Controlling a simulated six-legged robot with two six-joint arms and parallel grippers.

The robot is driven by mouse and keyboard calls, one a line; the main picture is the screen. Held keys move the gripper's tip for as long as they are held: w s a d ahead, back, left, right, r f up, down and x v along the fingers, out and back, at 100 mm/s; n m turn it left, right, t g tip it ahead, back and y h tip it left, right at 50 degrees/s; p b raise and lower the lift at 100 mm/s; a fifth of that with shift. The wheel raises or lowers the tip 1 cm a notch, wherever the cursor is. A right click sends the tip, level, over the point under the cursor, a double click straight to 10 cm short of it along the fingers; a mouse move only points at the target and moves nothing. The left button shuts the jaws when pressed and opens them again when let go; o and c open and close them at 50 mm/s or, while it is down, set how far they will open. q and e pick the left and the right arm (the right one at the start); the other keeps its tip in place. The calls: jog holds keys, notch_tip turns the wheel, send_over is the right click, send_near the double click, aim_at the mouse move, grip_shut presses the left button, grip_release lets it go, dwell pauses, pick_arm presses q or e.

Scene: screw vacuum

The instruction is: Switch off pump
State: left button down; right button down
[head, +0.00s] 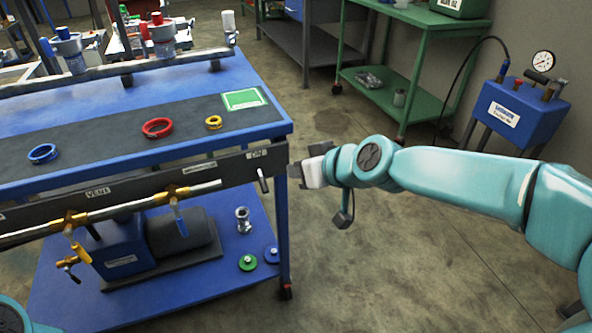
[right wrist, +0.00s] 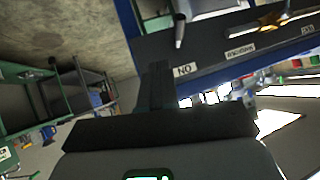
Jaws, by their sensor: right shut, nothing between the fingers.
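The pump (head: 121,246), a blue box with a dark cylinder, sits on the bench's lower shelf. A small metal toggle lever (head: 262,181) sticks out of the dark front rail under an ON label (head: 257,154). The lever also shows in the right wrist view (right wrist: 180,31), at the top, with the label (right wrist: 184,70) upside down. My right gripper (head: 296,172) is shut and empty, just right of the lever near the rail's end, apparently apart from it. Its dark fingers (right wrist: 160,84) point towards the rail in the right wrist view. My left gripper is out of view.
The blue bench (head: 245,78) carries red, blue and yellow rings on a dark mat. Brass valves (head: 69,220) and a pipe run along its front. A green shelf (head: 420,111) and a blue gauge box (head: 517,112) stand behind.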

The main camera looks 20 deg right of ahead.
jog(key=s+f+v, duration=0.1)
jog(key=v, duration=0.8)
jog(key=shift+s+f+p, duration=0.15)
jog(key=shift+s+p, duration=0.1)
jog(key=shift+p, duration=0.05)
jog(key=a+f+m+g+h, duration=0.1)
jog(key=a+f+g, duration=0.1)
jog(key=f, duration=1.1)
jog(key=a+f+m+g, duration=0.1)
jog(key=f+g, duration=0.2)
jog(key=f, duration=1)
jog(key=s+a+f+m+g, duration=0.1)
jog(key=s+a+f+g, duration=0.15)
jog(key=s+f, duration=0.65)
jog(key=s+a+f+m+g, duration=0.1)
jog(key=s+a+f+g, duration=0.15)
jog(key=s+f, duration=0.65)
notch_tip(320, 180, up, 28)
jog(key=w+p, duration=0.1)
jog(key=p, duration=2.7)
jog(key=shift+a+y, duration=0.3)
jog(key=shift+a, duration=0.05)
